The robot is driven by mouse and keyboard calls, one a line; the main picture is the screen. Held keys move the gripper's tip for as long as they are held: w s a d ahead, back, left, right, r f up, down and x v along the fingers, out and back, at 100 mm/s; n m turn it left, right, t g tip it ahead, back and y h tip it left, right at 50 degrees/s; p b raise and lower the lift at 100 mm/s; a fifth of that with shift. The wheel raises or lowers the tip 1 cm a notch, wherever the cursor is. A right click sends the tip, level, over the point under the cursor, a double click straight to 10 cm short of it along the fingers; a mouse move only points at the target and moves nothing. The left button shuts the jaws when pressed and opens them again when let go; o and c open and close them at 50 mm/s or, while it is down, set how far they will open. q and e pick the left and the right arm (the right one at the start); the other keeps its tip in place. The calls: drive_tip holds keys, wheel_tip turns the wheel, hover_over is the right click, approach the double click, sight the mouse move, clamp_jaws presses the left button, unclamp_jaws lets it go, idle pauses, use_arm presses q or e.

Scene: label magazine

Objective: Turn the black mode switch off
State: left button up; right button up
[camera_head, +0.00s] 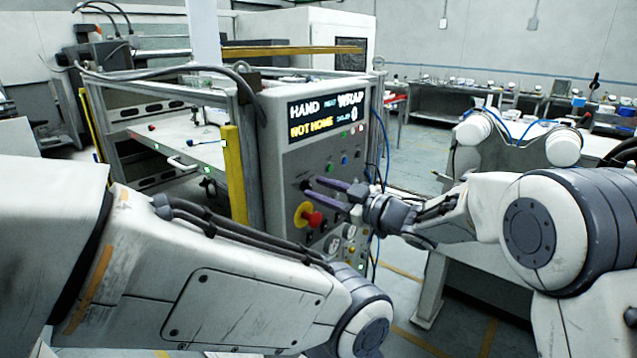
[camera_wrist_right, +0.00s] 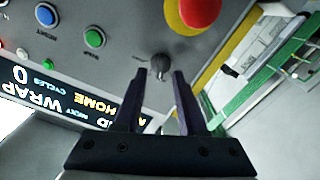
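The black mode switch (camera_wrist_right: 160,66) is a small round knob with a pale pointer mark on the grey control panel (camera_head: 282,160), seen in the right wrist view. My right gripper (camera_wrist_right: 160,76) is open, its two dark purple fingers pointing at the panel. The knob lies between and just beyond the fingertips, with a gap showing on each side. In the head view the right gripper (camera_head: 312,189) reaches the panel from the right, and its fingers largely hide the switch area. My left arm crosses the lower left; its gripper is out of view.
A red emergency button (camera_head: 312,218) on a yellow base sits just below the fingers. Blue (camera_wrist_right: 46,14) and green (camera_wrist_right: 94,38) buttons are nearby. The display (camera_head: 326,120) reads HAND, WRAP and NOT HOME. A yellow post (camera_head: 234,175) stands left of the panel.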

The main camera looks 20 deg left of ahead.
drive_tip(key=shift+w+a, duration=0.15)
drive_tip(key=shift+a, duration=0.4)
clamp_jaws()
drive_tip(key=shift+f, duration=0.1)
